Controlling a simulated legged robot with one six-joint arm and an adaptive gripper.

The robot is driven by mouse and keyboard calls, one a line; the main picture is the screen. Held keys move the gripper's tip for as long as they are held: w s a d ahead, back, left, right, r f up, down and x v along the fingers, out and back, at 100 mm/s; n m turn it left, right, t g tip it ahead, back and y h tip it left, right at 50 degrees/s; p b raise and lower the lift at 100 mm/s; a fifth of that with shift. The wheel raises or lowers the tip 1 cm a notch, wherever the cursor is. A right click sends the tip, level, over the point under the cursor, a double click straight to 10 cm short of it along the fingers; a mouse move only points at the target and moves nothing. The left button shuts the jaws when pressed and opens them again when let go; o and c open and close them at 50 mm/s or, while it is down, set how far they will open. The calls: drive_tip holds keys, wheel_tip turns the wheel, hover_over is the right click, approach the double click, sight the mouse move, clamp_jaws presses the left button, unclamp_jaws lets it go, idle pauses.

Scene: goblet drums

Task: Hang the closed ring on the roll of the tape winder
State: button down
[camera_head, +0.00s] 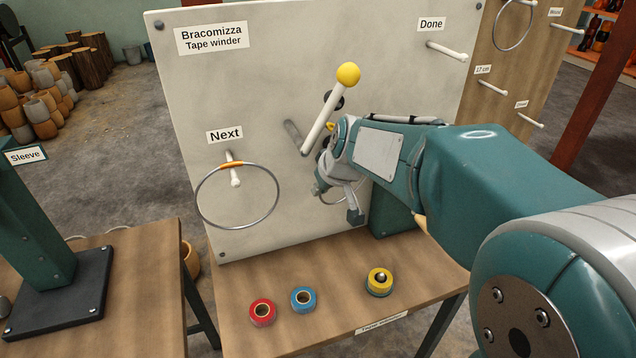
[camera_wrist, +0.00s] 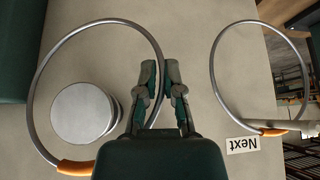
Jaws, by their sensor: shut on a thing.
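The closed ring (camera_wrist: 38,78) is a thin grey metal hoop with an orange band. In the wrist view its far side runs to my gripper (camera_wrist: 160,78), which is shut on its rim. The grey round roll (camera_wrist: 84,115) of the tape winder (camera_head: 245,80) shows inside the hoop's outline in that view. I cannot tell whether the ring goes around the roll or is in front of it. In the head view my arm hides the roll and most of this ring; a bit of its rim (camera_head: 328,200) shows beside my gripper's fingers.
A second ring (camera_head: 278,205) hangs on the peg under the "Next" label. A white lever (camera_head: 325,120) with a yellow knob rises beside my wrist. The "Done" peg (camera_head: 447,51) is empty. Red, blue and yellow tape rolls lie on the bench (camera_head: 235,290) below.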

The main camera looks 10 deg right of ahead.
drive_tip(key=s+d, duration=0.1)
drive_tip(key=s, duration=0.6)
drive_tip(key=shift+s+d, duration=0.25)
idle(0.3)
drive_tip(key=w+a+f, duration=0.1)
drive_tip(key=w, duration=0.9)
drive_tip(key=shift+a+f, duration=0.15)
drive_tip(key=shift+a, duration=0.2)
idle(1.4)
idle(0.4)
drive_tip(key=c, duration=0.7)
unclamp_jaws()
